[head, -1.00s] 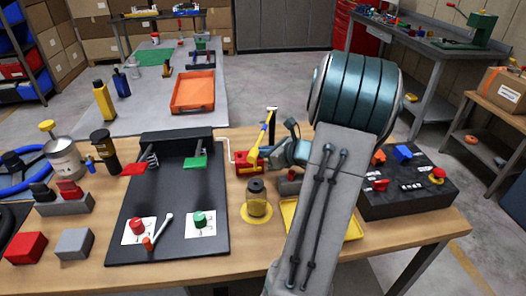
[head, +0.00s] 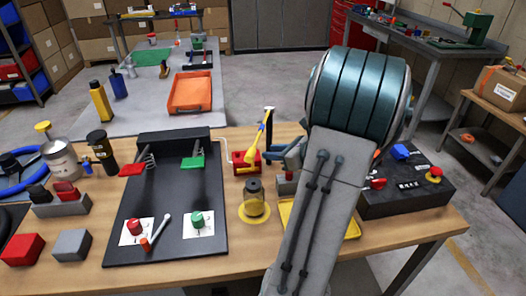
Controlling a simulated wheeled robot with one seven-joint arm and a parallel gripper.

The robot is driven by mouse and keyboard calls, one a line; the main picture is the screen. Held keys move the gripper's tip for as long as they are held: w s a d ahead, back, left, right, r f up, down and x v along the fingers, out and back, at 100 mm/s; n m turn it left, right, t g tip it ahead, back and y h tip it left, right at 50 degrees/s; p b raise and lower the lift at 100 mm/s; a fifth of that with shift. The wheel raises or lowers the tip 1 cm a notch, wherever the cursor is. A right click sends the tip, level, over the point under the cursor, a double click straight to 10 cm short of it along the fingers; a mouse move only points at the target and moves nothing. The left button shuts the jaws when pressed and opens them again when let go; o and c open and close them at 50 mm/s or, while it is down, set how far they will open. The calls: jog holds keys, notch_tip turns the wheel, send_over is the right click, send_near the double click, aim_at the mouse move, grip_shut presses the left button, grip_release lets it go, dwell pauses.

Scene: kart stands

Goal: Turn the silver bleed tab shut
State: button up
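I cannot make out the silver bleed tab; it is too small or hidden behind my arm. A red pump-like block (head: 246,163) with a yellow lever (head: 258,143) stands at the back middle of the wooden table. A clear jar with a dark lid (head: 254,199) stands on a yellow round base in front of it. My arm covers the table right of these. Blue-grey parts at the end of my arm, likely my gripper (head: 286,158), show just right of the red block. The fingertips are not clear, so I cannot tell open from shut or any contact.
A black board (head: 165,225) with red and green parts lies to the left. A yellow tray (head: 345,226) lies partly behind my arm. A black control box (head: 420,200) with red, blue and yellow knobs stands at the right. Bottles and red and grey blocks crowd the left end.

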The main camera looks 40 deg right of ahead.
jog(key=v, duration=0.8)
